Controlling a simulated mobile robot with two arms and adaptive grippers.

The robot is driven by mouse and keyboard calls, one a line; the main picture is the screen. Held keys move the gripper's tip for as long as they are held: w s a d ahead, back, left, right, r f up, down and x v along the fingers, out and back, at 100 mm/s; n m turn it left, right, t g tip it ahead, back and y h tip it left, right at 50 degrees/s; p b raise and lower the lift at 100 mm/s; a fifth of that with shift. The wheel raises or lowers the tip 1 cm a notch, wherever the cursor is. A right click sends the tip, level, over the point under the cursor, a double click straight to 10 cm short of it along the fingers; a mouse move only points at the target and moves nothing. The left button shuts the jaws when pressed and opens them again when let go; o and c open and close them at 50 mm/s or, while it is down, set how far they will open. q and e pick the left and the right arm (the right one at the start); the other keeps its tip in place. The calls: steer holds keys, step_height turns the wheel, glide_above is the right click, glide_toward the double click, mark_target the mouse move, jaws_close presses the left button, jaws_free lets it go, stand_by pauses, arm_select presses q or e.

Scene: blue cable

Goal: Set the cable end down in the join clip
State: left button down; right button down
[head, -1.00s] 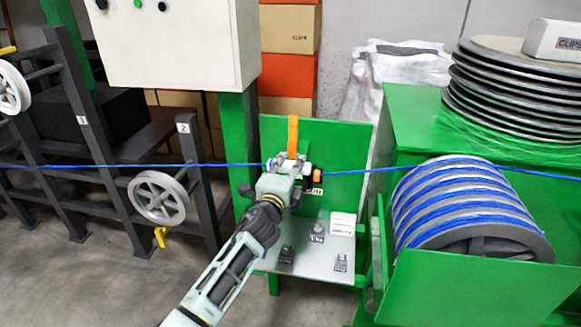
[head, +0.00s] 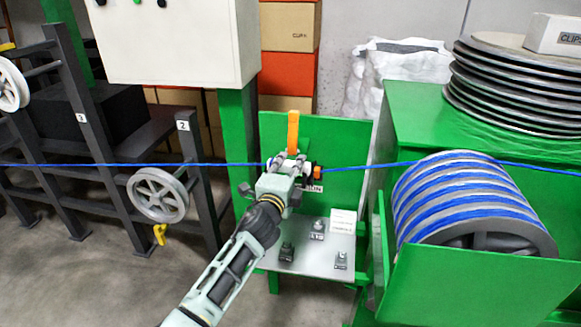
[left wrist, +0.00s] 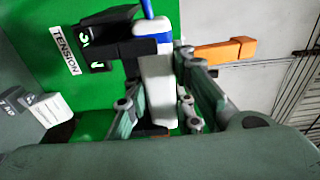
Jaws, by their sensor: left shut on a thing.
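The blue cable (head: 120,165) runs in from the left at the height of the green stand, and another length (head: 360,166) runs right toward the drum. My left gripper (head: 287,163) is at the stand between these two lengths, shut on the cable end. In the left wrist view, a white block (left wrist: 157,85) shows between the gripper's fingers (left wrist: 165,100), with blue cable (left wrist: 152,38) at its top. The fingers hide most of the join clip in the head view, and I cannot tell whether the cable end touches it. My right gripper is not in view.
An orange lever (head: 293,132) stands upright just behind the gripper. A black unit (left wrist: 105,45) with a TENSION label is beside the fingers. Below is a metal shelf (head: 315,256) with small parts. The cable drum (head: 470,205) stands right, a pulley wheel (head: 158,195) left.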

arm_select(q)
steer(key=shift+f+b, duration=0.4)
steer(key=shift+f, duration=0.05)
stand_by(0.4)
steer(key=c, duration=1.4)
jaws_free()
steer(key=shift+c, duration=0.2)
steer(key=shift+s+a, duration=0.1)
